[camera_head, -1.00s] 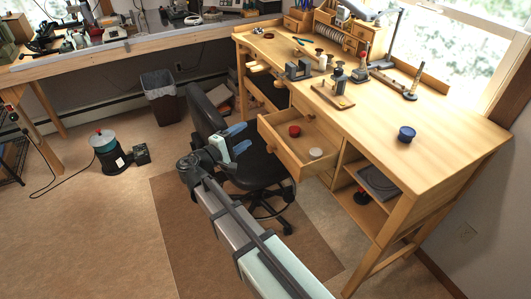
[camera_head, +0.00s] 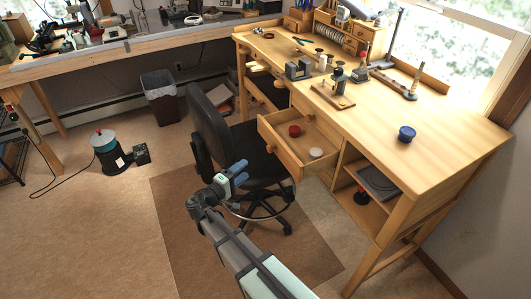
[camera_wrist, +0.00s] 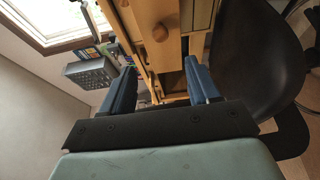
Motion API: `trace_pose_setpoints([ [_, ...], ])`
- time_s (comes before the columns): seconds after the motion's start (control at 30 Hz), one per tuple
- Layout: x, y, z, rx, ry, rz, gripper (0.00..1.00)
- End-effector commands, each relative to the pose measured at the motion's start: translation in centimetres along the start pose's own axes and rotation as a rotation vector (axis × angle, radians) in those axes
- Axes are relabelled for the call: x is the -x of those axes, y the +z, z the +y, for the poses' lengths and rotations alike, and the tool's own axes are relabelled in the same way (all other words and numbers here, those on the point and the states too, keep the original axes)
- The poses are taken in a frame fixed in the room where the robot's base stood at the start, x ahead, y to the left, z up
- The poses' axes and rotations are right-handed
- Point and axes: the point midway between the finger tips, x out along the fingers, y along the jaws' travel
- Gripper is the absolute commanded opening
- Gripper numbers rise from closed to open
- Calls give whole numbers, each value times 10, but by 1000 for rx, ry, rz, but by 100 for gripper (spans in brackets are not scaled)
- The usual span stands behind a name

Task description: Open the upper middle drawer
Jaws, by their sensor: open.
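A wooden drawer (camera_head: 281,150) in the workbench stands pulled out, with a round knob on its front panel. A red round item (camera_head: 295,130) and a white round item (camera_head: 316,153) lie inside it. My gripper (camera_head: 240,174) is below and to the left of the drawer front in the head view, apart from it, over the chair seat. In the wrist view my gripper's blue fingers (camera_wrist: 158,78) are spread with nothing held between them. A wooden knob (camera_wrist: 160,32) on a drawer front shows beyond the fingertips.
The black office chair (camera_head: 212,130) stands beside the drawer, close to my gripper; its seat also fills the right of the wrist view (camera_wrist: 258,60). The wooden workbench (camera_head: 440,125) carries tools and a blue round container (camera_head: 406,134). Open shelves lie right of the drawer.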

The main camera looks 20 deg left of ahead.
Motion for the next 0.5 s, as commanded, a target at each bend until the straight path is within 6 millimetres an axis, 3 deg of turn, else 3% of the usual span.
trace_pose_setpoints([
  [0.17, -17, 0, -1, 0, 0, -2, 61],
  [0.5, -76, 0, -1, 1, 0, -3, 61],
])
